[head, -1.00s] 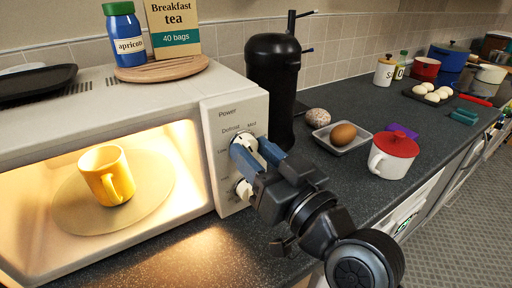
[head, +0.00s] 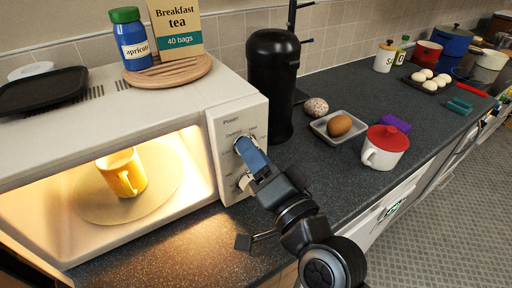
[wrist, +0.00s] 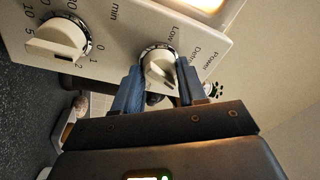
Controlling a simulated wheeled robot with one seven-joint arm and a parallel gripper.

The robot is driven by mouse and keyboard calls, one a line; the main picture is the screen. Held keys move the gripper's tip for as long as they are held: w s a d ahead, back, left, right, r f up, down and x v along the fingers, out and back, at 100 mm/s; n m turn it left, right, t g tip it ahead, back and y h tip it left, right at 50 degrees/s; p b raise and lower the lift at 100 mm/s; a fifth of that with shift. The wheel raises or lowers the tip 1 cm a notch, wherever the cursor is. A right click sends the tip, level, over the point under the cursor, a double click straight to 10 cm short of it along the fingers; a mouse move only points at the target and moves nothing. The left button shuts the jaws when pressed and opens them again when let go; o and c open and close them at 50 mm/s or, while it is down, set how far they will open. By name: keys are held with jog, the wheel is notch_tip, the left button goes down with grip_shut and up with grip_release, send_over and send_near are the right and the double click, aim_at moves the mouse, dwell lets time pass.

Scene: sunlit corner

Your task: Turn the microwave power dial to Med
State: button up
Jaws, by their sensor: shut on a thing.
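The white microwave (head: 150,100) stands on the counter, with its control panel on the right of its lit cavity. The power dial (wrist: 160,60) is the upper knob, below the word "Power" in the head view. In the wrist view, "Low" and part of "Defrost" show beside it. My gripper (wrist: 158,76) is shut on the power dial, one blue finger on each side. In the head view my gripper (head: 246,150) hides most of the dial and some labels. I cannot tell which mark the dial points to. The timer dial (wrist: 58,40) is the lower knob, apart from my fingers.
A yellow mug (head: 122,172) stands on the turntable inside the open microwave. A black cylindrical appliance (head: 272,85) stands close right of the panel. A dish with an egg (head: 340,125) and a red-lidded white mug (head: 386,146) stand further right. The front counter has free room.

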jog(key=shift+m, duration=0.7)
jog(key=o, duration=1.1)
jog(key=shift+c, duration=0.2)
jog(key=shift+f, duration=0.1)
jog(key=r+b+v, duration=0.1)
jog(key=b+v, duration=0.2)
jog(key=v, duration=0.4)
jog(key=shift+s+d+f, duration=0.15)
jog(key=shift+s+f, duration=0.2)
jog(key=shift+f, duration=0.15)
jog(key=shift+f, duration=0.1)
